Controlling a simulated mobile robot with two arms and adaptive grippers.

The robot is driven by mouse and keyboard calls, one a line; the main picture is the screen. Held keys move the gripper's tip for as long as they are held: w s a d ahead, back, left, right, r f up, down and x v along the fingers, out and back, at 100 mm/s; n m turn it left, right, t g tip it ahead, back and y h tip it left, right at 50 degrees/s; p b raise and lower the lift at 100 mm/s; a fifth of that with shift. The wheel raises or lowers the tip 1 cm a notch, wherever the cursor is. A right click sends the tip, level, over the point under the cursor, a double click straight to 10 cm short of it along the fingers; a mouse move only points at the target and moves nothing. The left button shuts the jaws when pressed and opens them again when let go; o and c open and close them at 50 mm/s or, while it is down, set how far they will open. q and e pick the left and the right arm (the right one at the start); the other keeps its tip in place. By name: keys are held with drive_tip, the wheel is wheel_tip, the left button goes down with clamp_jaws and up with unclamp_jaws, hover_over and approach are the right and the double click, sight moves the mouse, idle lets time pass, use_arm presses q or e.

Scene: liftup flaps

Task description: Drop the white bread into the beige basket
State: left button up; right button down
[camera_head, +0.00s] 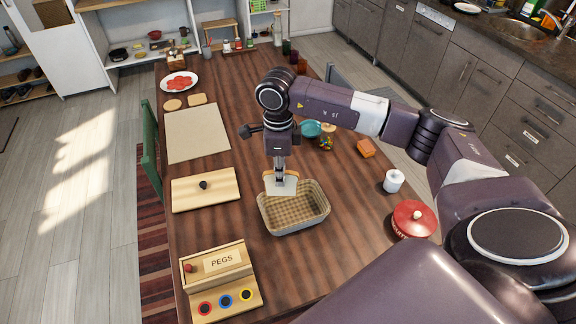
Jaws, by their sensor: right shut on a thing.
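The white bread (281,185) is a pale slice with a brown crust. My right gripper (280,178) points down and is shut on the top of the bread. The beige basket (308,218) stands on the wooden table, with a checked lining and a pale rim. The bread hangs at the basket's back left corner and overlaps its rim in the picture; I cannot tell how high it is above it. The inside of the basket looks empty. My left gripper is not in view.
A wooden board with a dark knob (204,190) lies left of the basket, and a PEGS box (219,263) stands at the front left. A red lidded pot (413,220), a white cup (393,182) and an orange block (366,148) stand to the right. A teal bowl (311,129) is behind.

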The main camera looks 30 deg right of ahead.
drive_tip(key=w+d+f+m+b, duration=0.1)
drive_tip(key=d+f+m+b, duration=0.2)
drive_tip(key=f, duration=0.4)
drive_tip(key=shift+f+m, duration=0.35)
drive_tip(key=shift+m, duration=0.25)
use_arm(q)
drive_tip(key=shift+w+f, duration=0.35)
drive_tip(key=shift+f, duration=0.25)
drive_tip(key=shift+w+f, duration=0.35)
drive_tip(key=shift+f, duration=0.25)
use_arm(e)
drive_tip(key=c, duration=1.9)
unclamp_jaws()
drive_tip(key=shift+c, duration=0.2)
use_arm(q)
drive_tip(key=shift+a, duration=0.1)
use_arm(e)
wheel_tip(320, 180, up, 12)
